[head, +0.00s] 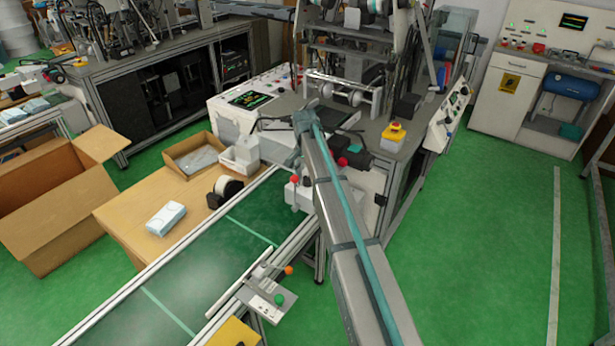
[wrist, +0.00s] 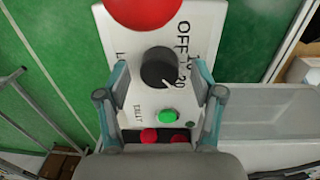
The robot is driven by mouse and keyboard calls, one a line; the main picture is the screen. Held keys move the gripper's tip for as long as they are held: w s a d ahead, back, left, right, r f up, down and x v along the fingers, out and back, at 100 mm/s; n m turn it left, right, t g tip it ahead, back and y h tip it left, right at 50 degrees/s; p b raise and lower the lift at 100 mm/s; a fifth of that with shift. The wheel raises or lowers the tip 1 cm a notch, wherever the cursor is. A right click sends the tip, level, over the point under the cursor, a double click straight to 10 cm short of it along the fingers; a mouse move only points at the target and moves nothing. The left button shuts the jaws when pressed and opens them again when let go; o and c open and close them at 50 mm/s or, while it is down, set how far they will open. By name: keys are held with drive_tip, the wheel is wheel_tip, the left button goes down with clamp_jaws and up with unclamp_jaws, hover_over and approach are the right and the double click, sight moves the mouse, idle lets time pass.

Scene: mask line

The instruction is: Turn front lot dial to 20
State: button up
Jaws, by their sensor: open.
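In the wrist view, a black round dial (wrist: 158,67) with a white pointer line sits on a white panel (wrist: 120,32). The pointer is directed to the lower right, close to the printed 20. OFF and a partly hidden number are printed above 20 along the right side. My gripper (wrist: 160,72) is open, with one teal finger on each side of the dial. Gaps show between the fingers and the dial; depth and contact cannot be told. I cannot make out the dial in the head view.
On the panel, a large red button (wrist: 143,10) lies above the dial and a green button (wrist: 167,116) below it. In the head view, the green conveyor (head: 190,275) and a wooden table (head: 150,200) lie left of my arm. Open green floor (head: 480,240) lies right.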

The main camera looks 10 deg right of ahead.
sight(306, 178)
wheel_tip(306, 178, up, 12)
drive_tip(key=shift+w+a, duration=0.2)
drive_tip(key=shift+a, duration=0.05)
idle(0.3)
